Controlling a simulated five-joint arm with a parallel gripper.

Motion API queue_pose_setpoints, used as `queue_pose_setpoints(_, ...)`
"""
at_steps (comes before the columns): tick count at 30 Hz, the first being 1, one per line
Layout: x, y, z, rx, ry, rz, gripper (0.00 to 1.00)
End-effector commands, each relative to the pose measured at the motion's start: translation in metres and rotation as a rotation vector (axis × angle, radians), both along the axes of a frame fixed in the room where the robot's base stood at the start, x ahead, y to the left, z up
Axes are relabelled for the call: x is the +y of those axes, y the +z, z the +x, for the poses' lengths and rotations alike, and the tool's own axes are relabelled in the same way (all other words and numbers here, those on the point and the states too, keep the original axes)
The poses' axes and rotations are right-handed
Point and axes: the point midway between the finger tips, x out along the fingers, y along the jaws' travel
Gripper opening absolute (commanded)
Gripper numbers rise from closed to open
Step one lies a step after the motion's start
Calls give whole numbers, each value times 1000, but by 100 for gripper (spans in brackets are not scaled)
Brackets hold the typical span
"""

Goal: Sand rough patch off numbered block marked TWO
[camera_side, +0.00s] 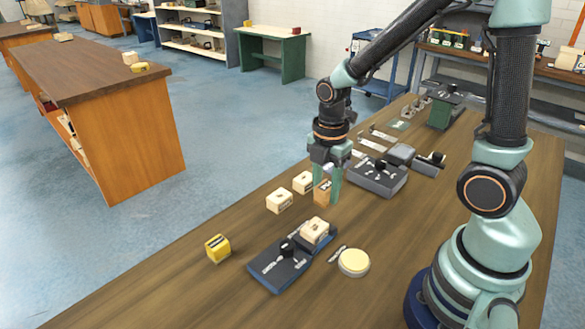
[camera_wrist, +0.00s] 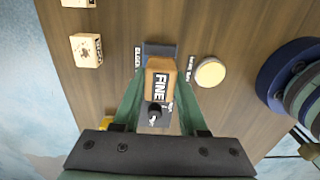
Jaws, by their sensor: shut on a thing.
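My gripper (camera_side: 327,190) is shut on a tan sanding block (camera_side: 321,193), held above the table. In the wrist view the sanding block (camera_wrist: 160,82) reads FINE and sits between both fingers. A pale wooden block (camera_side: 315,230) rests at the far end of a dark blue clamp fixture (camera_side: 268,268), nearer the camera than my gripper. In the wrist view the held block hides most of this fixture (camera_wrist: 160,48) and the block on it. Two more pale blocks (camera_side: 279,201) (camera_side: 303,182) stand on the table left of my gripper. I cannot read which block is TWO.
A yellow block (camera_side: 217,248) stands left of the fixture. A dark grey fixture (camera_side: 378,178) stands right of my gripper. The near left table is clear.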

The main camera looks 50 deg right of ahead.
Motion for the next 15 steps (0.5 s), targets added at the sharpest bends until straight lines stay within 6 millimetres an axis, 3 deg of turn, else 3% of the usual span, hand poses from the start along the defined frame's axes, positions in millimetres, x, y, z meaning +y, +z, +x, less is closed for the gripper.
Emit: queue_pose_setpoints(15,0,-49,-1,4,0,0,0)
